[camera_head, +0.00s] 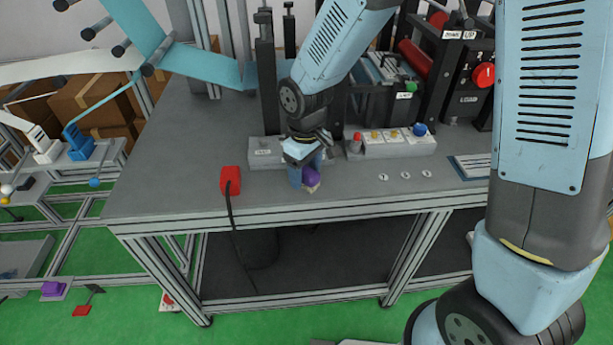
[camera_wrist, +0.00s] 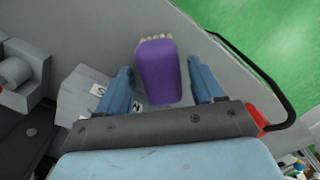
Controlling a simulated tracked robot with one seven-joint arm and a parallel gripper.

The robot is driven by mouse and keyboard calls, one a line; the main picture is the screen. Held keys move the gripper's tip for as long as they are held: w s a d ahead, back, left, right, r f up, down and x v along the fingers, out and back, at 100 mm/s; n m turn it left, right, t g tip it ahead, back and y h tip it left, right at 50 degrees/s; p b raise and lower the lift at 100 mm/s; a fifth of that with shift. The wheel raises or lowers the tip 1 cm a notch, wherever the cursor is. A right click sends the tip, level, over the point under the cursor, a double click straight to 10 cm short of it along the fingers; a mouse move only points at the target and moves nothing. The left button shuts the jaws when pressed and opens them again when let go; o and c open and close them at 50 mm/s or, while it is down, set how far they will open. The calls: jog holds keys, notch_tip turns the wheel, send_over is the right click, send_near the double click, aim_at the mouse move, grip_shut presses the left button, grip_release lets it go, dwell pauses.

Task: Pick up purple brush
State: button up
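The purple brush (camera_wrist: 159,75) stands out in the wrist view between my two blue fingers, with pale bristles at its far end. In the head view the purple brush (camera_head: 312,178) is near the front edge of the grey workbench (camera_head: 365,205), partly hidden by my gripper (camera_head: 305,172). In the wrist view my gripper (camera_wrist: 159,66) is open, with one finger on each side of the brush. A gap shows between the brush and each finger. I cannot tell how far the fingers reach down beside it.
A red box (camera_head: 230,180) with a black cable hanging over the bench edge is to the left. A button panel (camera_head: 390,143) is to the right, behind the brush. A grey labelled box (camera_head: 265,152) is just behind. Rollers and machine posts rise further back.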

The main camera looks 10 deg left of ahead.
jog(key=c, duration=1)
jog(key=shift+r, duration=0.1)
jog(key=shift+r, duration=0.6)
jog(key=shift+s+d+r, duration=1.2)
jog(key=shift+s+r, duration=0.75)
jog(key=shift+s, duration=0.05)
jog(key=shift+s+d+r, duration=1.2)
jog(key=shift+s+r, duration=0.75)
jog(key=shift+s, duration=0.05)
jog(key=shift+s+d+r, duration=1.2)
jog(key=shift+s+r, duration=0.75)
jog(key=shift+s, duration=0.05)
